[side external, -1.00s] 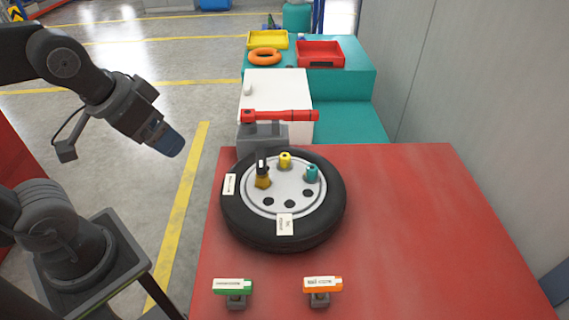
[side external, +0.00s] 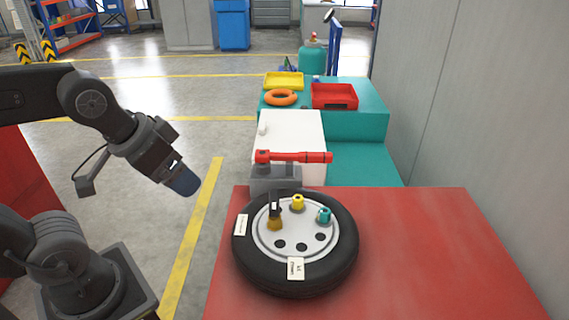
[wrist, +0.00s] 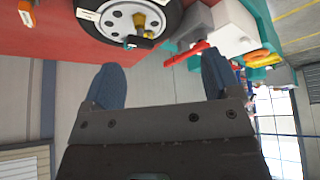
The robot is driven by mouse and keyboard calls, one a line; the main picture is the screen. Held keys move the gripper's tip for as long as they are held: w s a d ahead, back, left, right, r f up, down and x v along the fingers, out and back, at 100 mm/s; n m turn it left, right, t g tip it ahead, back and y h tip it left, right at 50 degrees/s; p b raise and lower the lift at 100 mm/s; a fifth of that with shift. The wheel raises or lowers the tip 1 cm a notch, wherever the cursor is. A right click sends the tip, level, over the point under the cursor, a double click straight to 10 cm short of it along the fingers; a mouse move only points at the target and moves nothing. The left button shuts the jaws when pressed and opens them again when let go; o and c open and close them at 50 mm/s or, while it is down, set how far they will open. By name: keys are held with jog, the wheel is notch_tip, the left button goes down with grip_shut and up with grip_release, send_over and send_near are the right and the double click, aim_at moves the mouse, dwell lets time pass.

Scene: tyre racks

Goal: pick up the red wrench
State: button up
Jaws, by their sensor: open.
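The red wrench (side external: 295,157) lies level on a grey stand (side external: 275,180) at the back edge of the red table, behind the tyre (side external: 296,262). It also shows in the wrist view (wrist: 185,54), beyond my fingers and between them. My gripper (side external: 184,182) hangs in the air left of the table, apart from the wrench and tilted down to the right. In the wrist view my gripper (wrist: 160,78) shows two blue fingers spread wide with nothing between them.
The tyre lies flat, with yellow, teal and brass pieces on its wheel. A white box (side external: 290,135) stands behind the wrench. A red tray (side external: 334,96), an orange ring (side external: 281,98) and a yellow tray (side external: 284,81) sit farther back. The red table (side external: 430,250) is clear at right.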

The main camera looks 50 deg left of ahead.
jog(key=shift+c, duration=0.3)
jog(key=c, duration=0.5)
jog(key=shift+o, duration=0.2)
